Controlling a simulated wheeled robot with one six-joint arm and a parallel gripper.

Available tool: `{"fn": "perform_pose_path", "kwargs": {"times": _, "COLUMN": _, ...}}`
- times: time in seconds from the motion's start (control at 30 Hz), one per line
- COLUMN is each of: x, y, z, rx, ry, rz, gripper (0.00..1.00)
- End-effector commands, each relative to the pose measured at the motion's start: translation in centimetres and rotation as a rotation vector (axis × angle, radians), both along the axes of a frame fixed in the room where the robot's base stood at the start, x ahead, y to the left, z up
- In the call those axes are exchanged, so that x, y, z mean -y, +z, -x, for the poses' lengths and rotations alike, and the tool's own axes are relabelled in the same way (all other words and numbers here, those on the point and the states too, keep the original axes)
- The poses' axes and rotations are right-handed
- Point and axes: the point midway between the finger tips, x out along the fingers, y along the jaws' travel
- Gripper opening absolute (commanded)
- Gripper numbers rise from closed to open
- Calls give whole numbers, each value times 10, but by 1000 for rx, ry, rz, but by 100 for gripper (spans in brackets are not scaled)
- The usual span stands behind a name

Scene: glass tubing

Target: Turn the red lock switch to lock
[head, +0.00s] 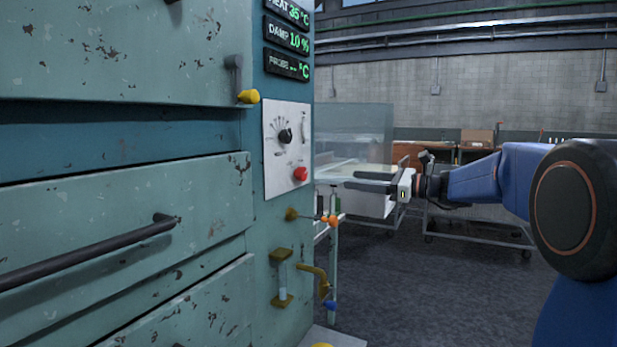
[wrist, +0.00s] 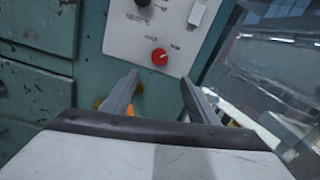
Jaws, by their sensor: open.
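The red lock switch (head: 300,174) is a round red knob low on the pale control panel (head: 272,180) of the teal cabinet. In the wrist view the red knob (wrist: 160,57) shows a light pointer mark, and its labels are too small to read. My gripper (head: 356,182) is open and empty, to the right of the panel in the head view. In the wrist view its two fingers (wrist: 157,82) reach toward the panel, with the knob beyond and between the fingertips. The gripper appears apart from the knob.
A black dial (head: 285,136) and a white rocker switch (wrist: 197,14) sit above the red knob. Below the panel, an orange-handled valve (head: 332,221) and a brass pipe fitting (head: 283,278) stick out. A yellow-tipped lever (head: 248,97) is upper left. Carts stand behind my gripper.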

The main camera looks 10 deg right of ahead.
Motion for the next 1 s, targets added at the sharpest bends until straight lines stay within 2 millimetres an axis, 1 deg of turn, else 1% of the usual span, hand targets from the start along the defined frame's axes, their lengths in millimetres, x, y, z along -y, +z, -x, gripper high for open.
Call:
{"fn": "perform_pose_path", "kwargs": {"times": 0.17, "x": -23, "y": 0, "z": -14, "rx": 0, "ry": 5, "rz": 2, "gripper": 54}}
{"fn": "perform_pose_path", "kwargs": {"times": 0.7, "x": -100, "y": -1, "z": -70, "rx": 1, "ry": 4, "rz": 4, "gripper": 54}}
{"fn": "perform_pose_path", "kwargs": {"times": 0.9, "x": -123, "y": 0, "z": -86, "rx": 1, "ry": 4, "rz": 4, "gripper": 54}}
{"fn": "perform_pose_path", "kwargs": {"times": 1.0, "x": -130, "y": -1, "z": -91, "rx": 1, "ry": 3, "rz": 4, "gripper": 54}}
